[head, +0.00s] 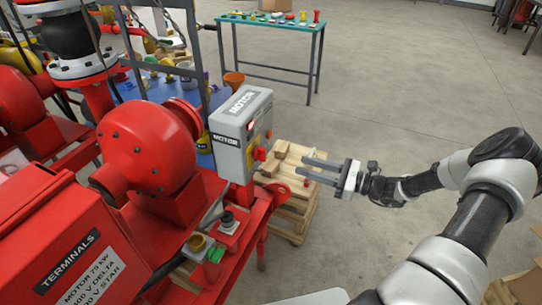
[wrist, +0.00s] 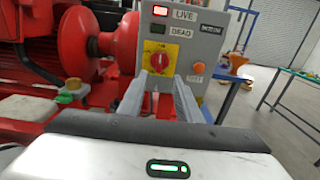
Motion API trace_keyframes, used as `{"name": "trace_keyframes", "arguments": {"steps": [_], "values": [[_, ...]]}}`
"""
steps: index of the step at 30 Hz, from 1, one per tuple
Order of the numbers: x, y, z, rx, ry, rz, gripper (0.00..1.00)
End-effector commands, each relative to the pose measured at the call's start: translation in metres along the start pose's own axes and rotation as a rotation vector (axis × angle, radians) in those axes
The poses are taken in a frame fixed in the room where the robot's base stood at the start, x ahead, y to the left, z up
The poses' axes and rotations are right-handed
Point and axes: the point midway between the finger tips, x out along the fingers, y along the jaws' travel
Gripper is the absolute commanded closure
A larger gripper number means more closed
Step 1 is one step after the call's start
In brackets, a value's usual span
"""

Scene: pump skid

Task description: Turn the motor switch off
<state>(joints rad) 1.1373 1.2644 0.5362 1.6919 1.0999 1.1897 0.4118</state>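The motor switch is a red knob on a yellow plate (wrist: 159,57), on the front of a grey box (wrist: 205,45). In the head view the grey box (head: 233,133), labelled MOTOR, stands beside the red motor, and the red knob (head: 259,154) shows on its side face. The knob's exact setting is too small to read. The LIVE lamp (wrist: 160,11) glows red; the DEAD lamp (wrist: 158,29) is dark. My gripper (head: 303,169) is open and empty, pointing at the knob with a gap between. In the wrist view its fingers (wrist: 160,84) straddle the knob's line.
An orange button (wrist: 198,67) sits right of the switch on the same face. Red motor housing (head: 150,150) stands left. A wooden pallet stack (head: 290,208) lies below my gripper. A green-topped table (head: 270,22) stands behind. Open floor lies to the right.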

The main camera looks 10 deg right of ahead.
Motion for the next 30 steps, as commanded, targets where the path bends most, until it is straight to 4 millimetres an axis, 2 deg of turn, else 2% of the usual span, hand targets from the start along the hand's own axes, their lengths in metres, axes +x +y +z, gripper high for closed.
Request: {"name": "trace_keyframes", "arguments": {"steps": [1, 9, 15, 21, 30], "values": [[0.013, 0.001, 0.001, 0.001, -0.001, 0.003, 0.69], [0.072, 0.002, 0.000, 0.001, 0.000, 0.004, 0.69], [0.105, 0.001, 0.000, 0.000, 0.001, 0.002, 0.69], [0.121, 0.001, -0.001, 0.000, 0.002, 0.001, 0.69], [0.124, 0.001, -0.001, 0.000, 0.002, 0.001, 0.69]]}}
